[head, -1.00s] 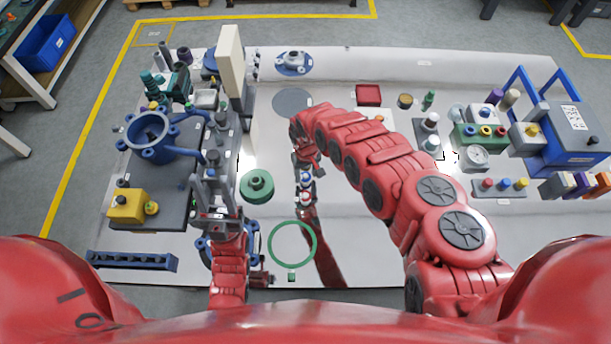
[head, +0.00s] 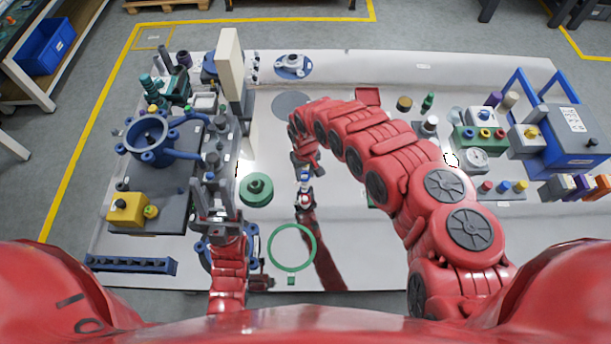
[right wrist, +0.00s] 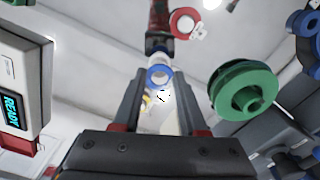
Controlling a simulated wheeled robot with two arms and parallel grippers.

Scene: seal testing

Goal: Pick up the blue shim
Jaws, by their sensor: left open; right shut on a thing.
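A small blue ring with a white part, the blue shim (right wrist: 159,75), shows between the fingertips of my right gripper (right wrist: 158,82) in the right wrist view. My right gripper (head: 304,192) is shut on it, pointing down over the pale table; its details are small in the head view. My left gripper (head: 212,192) is open in the head view, over the dark plate at the left, apart from the shim.
A green wheel (head: 256,188) stands between my grippers, and a green ring outline (head: 291,247) lies nearer me. A blue flanged pot (head: 148,135) and yellow box (head: 127,207) stand left. A red ring (right wrist: 184,22) shows in the wrist view. Blue equipment (head: 575,135) fills the right.

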